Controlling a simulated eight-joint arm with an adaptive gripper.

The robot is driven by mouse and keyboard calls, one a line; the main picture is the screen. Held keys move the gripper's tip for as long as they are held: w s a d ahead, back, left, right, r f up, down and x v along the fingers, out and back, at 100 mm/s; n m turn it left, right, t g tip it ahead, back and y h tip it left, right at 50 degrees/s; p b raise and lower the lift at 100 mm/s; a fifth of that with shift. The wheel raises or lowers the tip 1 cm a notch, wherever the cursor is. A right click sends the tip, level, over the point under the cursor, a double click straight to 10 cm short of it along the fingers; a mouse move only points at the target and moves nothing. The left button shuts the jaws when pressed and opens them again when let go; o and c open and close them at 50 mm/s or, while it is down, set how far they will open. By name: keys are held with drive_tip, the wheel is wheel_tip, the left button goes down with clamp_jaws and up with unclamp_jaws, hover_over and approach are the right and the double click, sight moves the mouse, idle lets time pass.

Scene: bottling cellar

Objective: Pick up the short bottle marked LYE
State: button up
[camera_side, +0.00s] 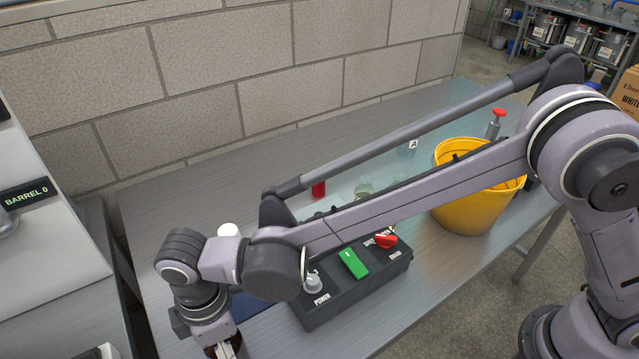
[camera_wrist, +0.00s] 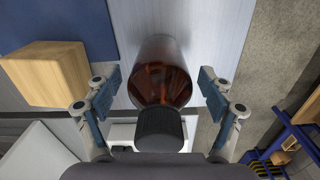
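A brown glass bottle (camera_wrist: 160,70) with a black cap (camera_wrist: 160,127) fills the middle of the wrist view. No LYE marking can be read on it, so I cannot tell whether it is the LYE bottle. My gripper (camera_wrist: 158,88) is open, with one finger on each side of the bottle and a visible gap to each. In the side view my gripper (camera_side: 225,349) is at the bottom edge, where a dark brown shape beside it is mostly cut off and hidden.
A wooden block (camera_wrist: 45,74) lies left of the bottle, by a blue surface (camera_wrist: 58,24). On the metal table (camera_side: 180,205) stand a black control box (camera_side: 345,300) with a green switch and red knob, and a yellow bucket (camera_side: 470,205). A machine marked BARREL 0 (camera_side: 25,196) is at left.

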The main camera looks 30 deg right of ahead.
drive_tip(key=c, duration=1.4)
drive_tip(key=shift+r, duration=0.1)
